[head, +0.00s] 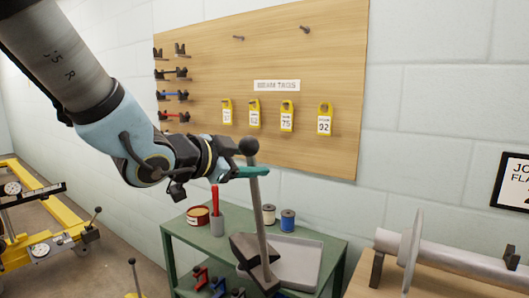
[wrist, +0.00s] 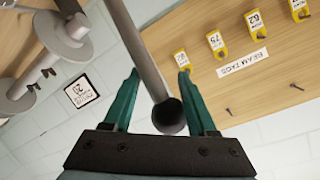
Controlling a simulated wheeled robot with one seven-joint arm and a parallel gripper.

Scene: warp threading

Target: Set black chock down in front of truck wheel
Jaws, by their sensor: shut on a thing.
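The black chock (head: 246,252) is a dark wedge-like block at the foot of a long grey handle (head: 262,215) topped by a dark ball. My gripper (head: 250,172) has its teal fingers shut on the handle just below the ball. The handle is slightly tilted, and the chock hangs in front of the green cart in the head view. The wrist view shows the handle (wrist: 137,45) and ball (wrist: 169,116) between my fingers (wrist: 158,78). A yellow truck (head: 62,243) stands at the far left. I cannot clearly tell which part is its wheel.
The green cart (head: 180,258) carries a grey tray (head: 302,262), a red tin, a red rod in a grey cup and spools. A pegboard (head: 340,70) with yellow tags (head: 287,117) hangs behind. A wooden bench with a roller (head: 450,260) stands at right. Floor (head: 125,235) shows between truck and cart.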

